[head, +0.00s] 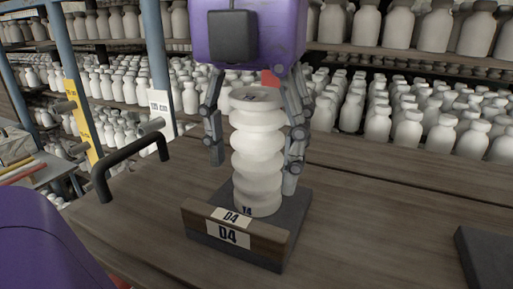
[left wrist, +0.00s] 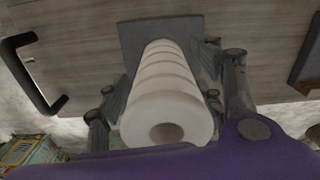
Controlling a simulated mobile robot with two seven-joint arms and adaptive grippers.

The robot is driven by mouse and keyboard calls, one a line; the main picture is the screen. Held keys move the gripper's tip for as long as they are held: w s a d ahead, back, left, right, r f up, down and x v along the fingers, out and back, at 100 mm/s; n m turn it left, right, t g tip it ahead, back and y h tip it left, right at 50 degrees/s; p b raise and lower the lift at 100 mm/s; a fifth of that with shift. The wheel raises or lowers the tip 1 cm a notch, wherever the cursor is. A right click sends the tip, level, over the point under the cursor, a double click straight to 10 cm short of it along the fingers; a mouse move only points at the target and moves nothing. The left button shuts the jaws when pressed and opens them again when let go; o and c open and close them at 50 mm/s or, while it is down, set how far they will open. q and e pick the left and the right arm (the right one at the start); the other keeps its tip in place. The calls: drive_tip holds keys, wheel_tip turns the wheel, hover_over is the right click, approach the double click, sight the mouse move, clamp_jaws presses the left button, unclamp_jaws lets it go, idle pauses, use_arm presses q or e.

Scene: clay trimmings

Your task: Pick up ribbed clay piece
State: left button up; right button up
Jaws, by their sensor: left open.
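The ribbed clay piece (head: 258,158) is a white, stacked-ring column standing upright on a dark square base labelled D4 (head: 235,231). It also shows from above in the left wrist view (left wrist: 165,95), with a round hole in its top. My left gripper (head: 252,163) is open, pointing down from above, with its grey fingers on both sides of the piece. The right-hand finger looks very close to the piece, and I cannot tell whether it touches. My right gripper is not in view.
The wooden table (head: 350,230) is mostly clear around the base. A black handle (head: 130,162) rises at the table's left edge. A dark slab (head: 485,262) lies at the right edge. Shelves behind hold many white bottles (head: 410,130).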

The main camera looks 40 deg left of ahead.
sight(254, 92)
use_arm(q)
drive_tip(key=shift+f, duration=0.1)
drive_tip(key=shift+c, duration=0.2)
clamp_jaws()
wheel_tip(254, 92, up, 10)
drive_tip(key=shift+r, duration=0.1)
idle(0.7)
